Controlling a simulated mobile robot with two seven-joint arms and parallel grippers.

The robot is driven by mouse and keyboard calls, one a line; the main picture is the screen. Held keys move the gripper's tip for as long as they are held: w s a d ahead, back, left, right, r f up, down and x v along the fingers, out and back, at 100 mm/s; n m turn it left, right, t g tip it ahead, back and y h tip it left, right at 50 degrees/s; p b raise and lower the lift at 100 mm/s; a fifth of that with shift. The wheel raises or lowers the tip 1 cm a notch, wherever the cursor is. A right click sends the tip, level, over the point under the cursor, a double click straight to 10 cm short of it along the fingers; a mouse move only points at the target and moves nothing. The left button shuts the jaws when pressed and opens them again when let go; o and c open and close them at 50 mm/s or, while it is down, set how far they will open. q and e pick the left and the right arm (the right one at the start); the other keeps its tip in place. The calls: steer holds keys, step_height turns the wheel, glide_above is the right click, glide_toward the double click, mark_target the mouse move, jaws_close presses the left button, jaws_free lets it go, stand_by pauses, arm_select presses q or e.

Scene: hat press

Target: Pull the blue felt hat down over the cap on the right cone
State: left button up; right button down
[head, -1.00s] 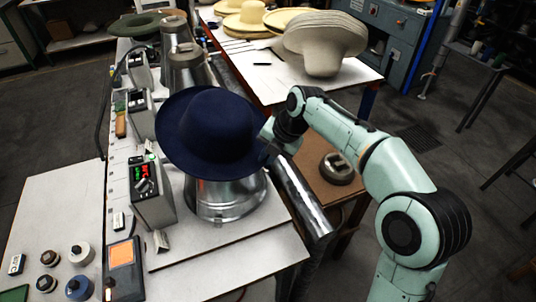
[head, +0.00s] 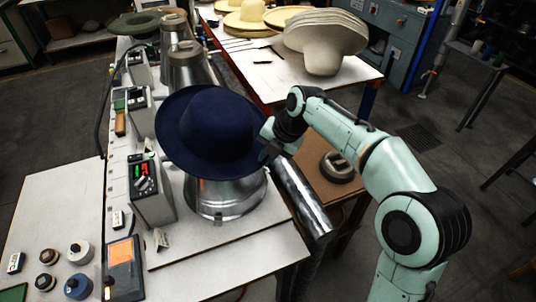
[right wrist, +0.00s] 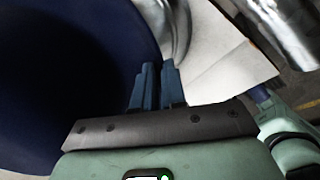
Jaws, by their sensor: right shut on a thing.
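The blue felt hat (head: 212,125) sits tilted over the near metal cone (head: 222,193) in the head view. Its brim hides the top of that cone, and I cannot see the cap beneath it. My right gripper (head: 268,140) is at the right edge of the brim, its fingertips mostly hidden by the hat. In the right wrist view the blue fingers (right wrist: 154,85) are close together at the edge of the dark blue hat (right wrist: 60,80), shut on the brim. My left gripper is not in view.
A control box (head: 150,190) stands left of the cone. A metal cylinder (head: 300,195) lies along the bench's right edge. More metal cones (head: 190,65) stand behind. Cream hats (head: 325,40) are stacked on the back table. A round block (head: 338,167) lies on the brown surface.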

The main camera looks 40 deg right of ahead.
steer(key=shift+f+b, duration=0.35)
steer(key=shift+f, duration=0.25)
steer(key=shift+s+f, duration=0.1)
steer(key=shift+f, duration=0.15)
steer(key=c, duration=1.1)
jaws_free()
steer(key=shift+d, duration=0.1)
steer(key=shift+r, duration=0.1)
steer(key=shift+r, duration=0.15)
step_height(320, 180, up, 7)
steer(key=s+p, duration=0.1)
steer(key=p, duration=0.3)
steer(key=shift+s+d, duration=0.15)
steer(key=shift+d, duration=0.2)
